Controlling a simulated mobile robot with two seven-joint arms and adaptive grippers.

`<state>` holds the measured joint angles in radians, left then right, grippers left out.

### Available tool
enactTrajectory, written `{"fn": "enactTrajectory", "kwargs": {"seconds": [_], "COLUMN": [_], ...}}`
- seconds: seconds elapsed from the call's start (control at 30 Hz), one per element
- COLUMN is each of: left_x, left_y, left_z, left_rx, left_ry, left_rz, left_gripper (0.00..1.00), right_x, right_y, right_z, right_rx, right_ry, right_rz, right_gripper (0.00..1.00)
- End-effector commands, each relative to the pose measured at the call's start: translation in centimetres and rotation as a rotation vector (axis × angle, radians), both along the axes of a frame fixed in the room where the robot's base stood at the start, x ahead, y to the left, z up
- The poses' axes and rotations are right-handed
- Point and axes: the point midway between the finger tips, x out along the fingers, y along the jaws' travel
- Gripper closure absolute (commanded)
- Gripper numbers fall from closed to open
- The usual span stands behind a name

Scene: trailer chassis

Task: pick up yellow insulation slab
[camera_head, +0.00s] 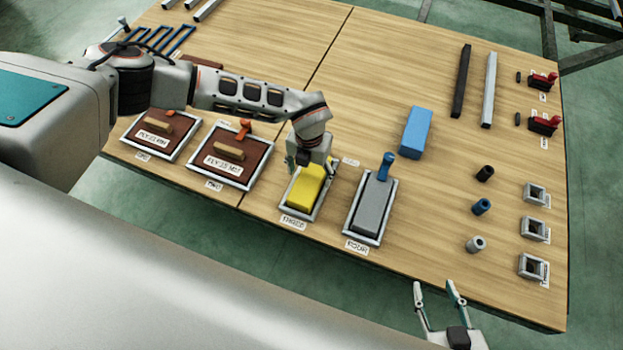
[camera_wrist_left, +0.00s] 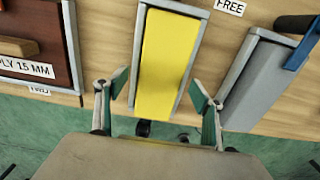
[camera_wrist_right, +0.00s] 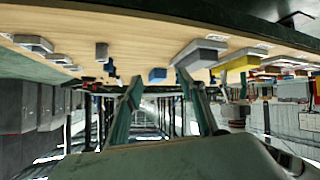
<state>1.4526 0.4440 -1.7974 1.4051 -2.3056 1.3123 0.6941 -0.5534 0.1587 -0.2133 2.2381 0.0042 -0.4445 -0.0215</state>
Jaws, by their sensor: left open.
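The yellow insulation slab (camera_head: 306,190) lies in a grey-framed tray (camera_head: 325,205) near the front edge of the wooden table. It also shows in the left wrist view (camera_wrist_left: 166,62), between the two fingers, and in the right wrist view (camera_wrist_right: 240,64). My left gripper (camera_head: 309,165) is over the far end of the slab, pointing down. In the left wrist view its fingers (camera_wrist_left: 158,92) are spread open, one on each side of the slab, with gaps visible. My right gripper (camera_head: 438,290) is open and empty, beyond the table's front edge.
A grey slab (camera_head: 373,205) with a blue-handled tool (camera_head: 386,166) sits in the tray to the right. Two brown ply panels (camera_head: 235,152) in trays stand to the left. A blue block (camera_head: 415,132) lies behind. Several small cylinders and square sockets stand at the right.

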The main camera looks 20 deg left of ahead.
Motion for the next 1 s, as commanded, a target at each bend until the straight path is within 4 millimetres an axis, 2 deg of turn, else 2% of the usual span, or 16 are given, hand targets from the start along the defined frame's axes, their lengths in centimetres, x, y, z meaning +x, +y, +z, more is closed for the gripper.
{"fn": "enactTrajectory", "kwargs": {"seconds": [0.03, 0.07, 0.3, 0.47, 0.8, 0.87, 1.0], "left_x": [-0.3, -0.2, 0.1, 0.1, 0.0, 0.1, 0.4], "left_y": [0.0, 0.0, -0.1, -0.1, -0.1, -0.1, -0.1], "left_z": [-1.2, -1.3, -1.0, -1.0, -0.9, -0.5, 1.8], "left_rx": [0.000, 0.000, 0.000, 0.000, 0.000, -0.001, -0.001], "left_ry": [0.008, 0.007, -0.002, -0.001, 0.000, -0.002, -0.010], "left_rz": [0.000, 0.000, 0.000, 0.000, 0.000, 0.000, -0.001], "left_gripper": [0.32, 0.32, 0.32, 0.73, 0.74, 0.74, 0.74], "right_x": [-0.1, -0.1, 0.3, 0.2, 0.1, 0.2, 0.7], "right_y": [0.1, 0.1, 0.1, 0.1, 0.1, 0.1, 0.0], "right_z": [-0.4, -0.2, 0.5, 0.4, 0.3, 0.5, 1.5], "right_rx": [0.002, 0.002, 0.003, 0.003, 0.001, 0.001, -0.001], "right_ry": [0.005, 0.002, -0.012, -0.009, -0.006, -0.010, -0.027], "right_rz": [0.001, 0.003, 0.005, 0.006, 0.007, 0.007, 0.006], "right_gripper": [0.60, 0.60, 0.60, 0.60, 0.60, 0.60, 0.60]}}
